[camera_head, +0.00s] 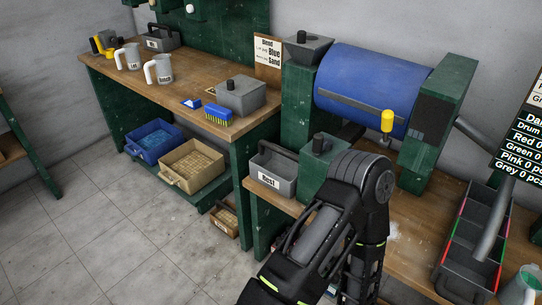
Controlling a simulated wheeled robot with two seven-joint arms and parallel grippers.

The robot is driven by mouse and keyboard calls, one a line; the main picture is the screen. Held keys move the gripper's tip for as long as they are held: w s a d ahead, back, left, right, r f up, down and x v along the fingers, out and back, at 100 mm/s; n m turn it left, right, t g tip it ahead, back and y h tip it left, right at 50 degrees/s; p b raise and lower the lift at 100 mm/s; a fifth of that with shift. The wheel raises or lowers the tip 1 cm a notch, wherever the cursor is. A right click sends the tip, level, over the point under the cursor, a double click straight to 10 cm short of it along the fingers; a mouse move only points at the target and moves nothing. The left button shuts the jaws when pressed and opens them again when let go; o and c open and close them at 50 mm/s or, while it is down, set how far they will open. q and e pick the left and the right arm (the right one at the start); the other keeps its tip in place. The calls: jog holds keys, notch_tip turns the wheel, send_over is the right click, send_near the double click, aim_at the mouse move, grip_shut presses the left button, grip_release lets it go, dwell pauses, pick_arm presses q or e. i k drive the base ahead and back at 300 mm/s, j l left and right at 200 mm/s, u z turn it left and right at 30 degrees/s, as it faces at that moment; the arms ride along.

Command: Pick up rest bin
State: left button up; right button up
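The rest bin (272,176) is a grey open-topped box with a dark handle and a white label reading "Rest". It stands upright at the left end of the wooden bench under the blue drum, beside a green post. One of my black arms rises from the bottom of the view, its bent joint just right of the bin. The bin's right end is close to the green post. No gripper fingers show, so I see nothing touching the bin.
A blue drum (372,88) hangs between green supports behind. The left workbench (188,75) carries jugs, a grey box (241,96) and a blue brush (218,113). Blue (154,141) and tan (191,165) crates sit below. A divided grey tray (470,240) is at right. Floor at left is clear.

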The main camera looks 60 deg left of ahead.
aim_at(274, 167)
jog(key=k+j, duration=0.15)
jog(key=j, duration=0.25)
jog(key=k+j, duration=0.15)
jog(key=j, duration=0.25)
jog(key=k+j, duration=0.15)
jog(key=j, duration=0.25)
